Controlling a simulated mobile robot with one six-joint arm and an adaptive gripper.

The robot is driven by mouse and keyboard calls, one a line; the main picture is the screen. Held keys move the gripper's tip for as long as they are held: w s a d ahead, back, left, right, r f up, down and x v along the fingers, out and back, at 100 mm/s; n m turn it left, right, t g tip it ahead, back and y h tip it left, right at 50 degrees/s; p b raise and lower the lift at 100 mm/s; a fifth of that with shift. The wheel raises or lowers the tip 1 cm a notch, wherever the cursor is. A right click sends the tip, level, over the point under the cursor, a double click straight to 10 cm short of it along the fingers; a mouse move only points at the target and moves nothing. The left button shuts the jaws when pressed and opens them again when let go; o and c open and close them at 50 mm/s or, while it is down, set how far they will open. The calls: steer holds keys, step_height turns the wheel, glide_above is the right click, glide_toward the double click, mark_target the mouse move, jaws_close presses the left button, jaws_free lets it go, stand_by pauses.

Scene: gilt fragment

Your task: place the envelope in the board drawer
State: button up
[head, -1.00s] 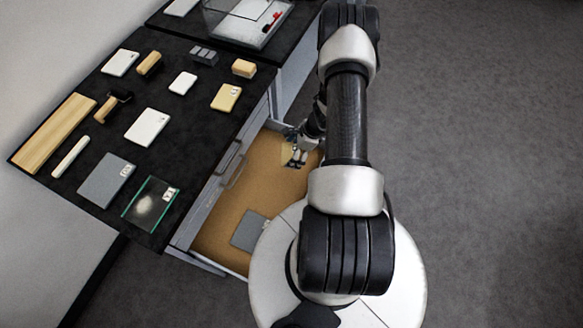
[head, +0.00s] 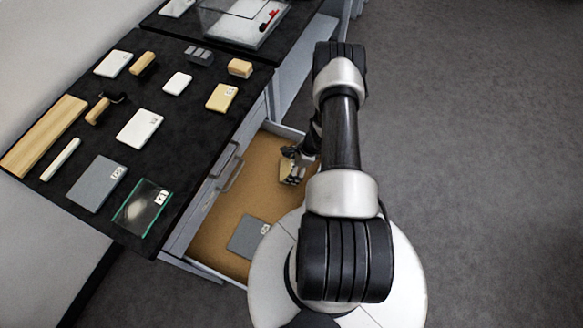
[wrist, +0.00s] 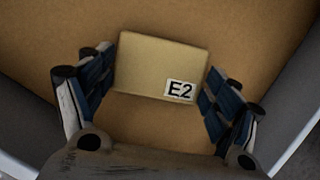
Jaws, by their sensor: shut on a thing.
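The tan envelope (wrist: 155,62), labelled E2, sits between the two fingers of my gripper (wrist: 160,72) in the wrist view, with a finger against each short side. In the head view my gripper (head: 294,171) and the envelope (head: 285,172) are inside the outline of the open drawer (head: 232,207), in its far part. The drawer has a brown floor, which fills most of the wrist view behind the envelope. I cannot tell whether the envelope touches that floor. My arm hides the drawer's right side.
A grey labelled board (head: 247,233) lies in the drawer's near part. Bare floor lies between it and my gripper. The black bench top (head: 150,165) on the left holds a glass plate (head: 143,209), a grey board (head: 97,184), a yellow piece (head: 220,97), white pieces and wooden items.

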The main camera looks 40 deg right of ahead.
steer(key=shift+f, duration=0.2)
steer(key=o, duration=0.8)
steer(key=shift+r, duration=0.1)
